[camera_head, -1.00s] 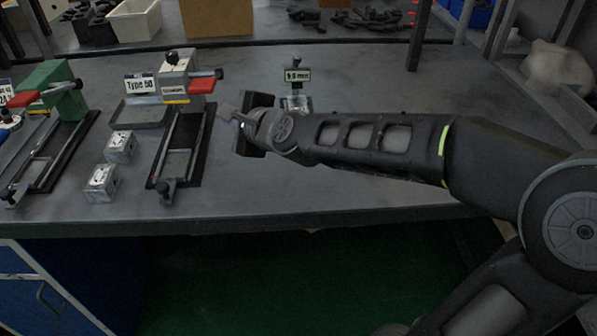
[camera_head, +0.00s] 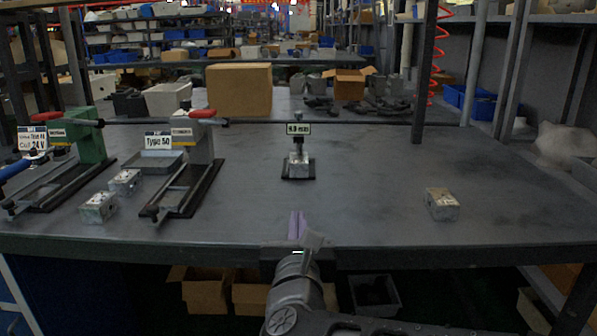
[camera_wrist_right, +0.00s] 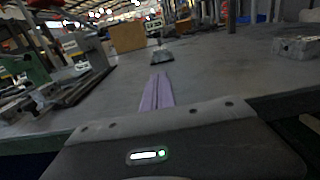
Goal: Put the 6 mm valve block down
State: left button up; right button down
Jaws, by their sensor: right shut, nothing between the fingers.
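Several small grey metal valve blocks are in view, and their markings are too small to tell which is the 6 mm one. One block (camera_head: 442,204) lies alone on the right of the table and also shows in the right wrist view (camera_wrist_right: 297,47). Another block (camera_head: 300,168) sits on the small black stand under a size sign (camera_head: 299,128). Two more blocks (camera_head: 125,181) (camera_head: 98,207) lie at the left. My right gripper (camera_head: 298,226) is shut and empty at the table's front edge, its purple fingers (camera_wrist_right: 158,92) together. My left gripper is out of view.
The Type 50 fixture (camera_head: 182,180) and a green fixture (camera_head: 88,145) with red handles stand at the left. A cardboard box (camera_head: 239,90) is behind the table's rear rail. The table between the stand and the right block is clear.

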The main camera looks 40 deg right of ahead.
aim_at(299, 164)
jog(key=shift+w+d+r, duration=0.15)
jog(key=shift+w+d, duration=0.05)
jog(key=shift+w, duration=0.05)
jog(key=p+x, duration=0.2)
jog(key=shift+r+p, duration=0.15)
jog(key=shift+p, duration=0.2)
jog(key=shift+w+d+f+b, duration=0.3)
jog(key=shift+w+d, duration=0.15)
jog(key=shift+w, duration=0.15)
jog(key=shift+w+d+f+b, duration=0.15)
jog(key=shift+w+d+b, duration=0.15)
jog(key=shift+w+d, duration=0.25)
jog(key=b+x, duration=0.1)
jog(key=x, duration=1.7)
jog(key=shift+w+r, duration=0.1)
